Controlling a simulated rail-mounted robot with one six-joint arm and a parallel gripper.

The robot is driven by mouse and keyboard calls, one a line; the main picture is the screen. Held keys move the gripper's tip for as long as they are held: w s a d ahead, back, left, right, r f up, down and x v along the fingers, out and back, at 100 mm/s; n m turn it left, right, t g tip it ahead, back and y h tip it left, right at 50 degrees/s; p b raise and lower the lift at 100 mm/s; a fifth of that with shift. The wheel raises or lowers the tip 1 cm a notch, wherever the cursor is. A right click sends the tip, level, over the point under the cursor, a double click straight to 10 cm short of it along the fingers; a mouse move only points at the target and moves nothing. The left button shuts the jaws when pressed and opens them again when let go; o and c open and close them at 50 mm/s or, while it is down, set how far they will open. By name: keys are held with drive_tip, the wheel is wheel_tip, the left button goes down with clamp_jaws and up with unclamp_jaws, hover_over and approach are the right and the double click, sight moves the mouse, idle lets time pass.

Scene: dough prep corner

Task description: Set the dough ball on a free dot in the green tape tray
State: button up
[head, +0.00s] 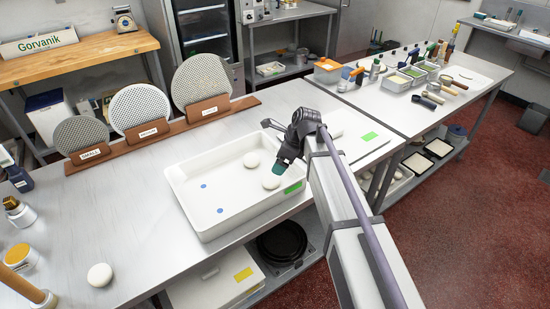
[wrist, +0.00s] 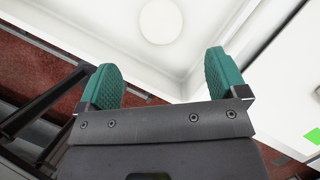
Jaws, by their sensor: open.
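The white tray (head: 206,228) with green tape (head: 293,188) on its side stands on the steel table. Two pale dough balls lie in it: one toward the back (head: 252,160), the other near the right front corner (head: 271,181). Two bare blue dots show on the tray floor, one farther back (head: 204,185) and one nearer the front (head: 220,210). My gripper (head: 279,170) is over the tray's right part, beside the front-corner ball. In the wrist view, my gripper (wrist: 160,62) is open and empty, with a dough ball (wrist: 161,20) beyond its teal fingertips.
Another dough ball (head: 100,275) lies on the table at front left. A white panel with a green patch (head: 370,136) lies right of the tray. Round screens in a wooden rack (head: 145,139) stand behind. A yellow-taped bin (head: 215,284) is on the shelf below.

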drive_tip(key=shift+d+r, duration=0.25)
drive_tip(key=shift+r, duration=0.3)
drive_tip(key=s+d+n+h, duration=0.2)
drive_tip(key=s+d+n, duration=0.5)
drive_tip(key=s+n, duration=0.3)
drive_tip(key=s+d+f+n+g+h, duration=0.1)
drive_tip(key=s+d+n+h, duration=0.1)
drive_tip(key=s+d+n, duration=0.6)
drive_tip(key=s+n, duration=0.3)
drive_tip(key=s, duration=0.1)
drive_tip(key=shift+d+f, duration=0.2)
drive_tip(key=shift+d, duration=0.1)
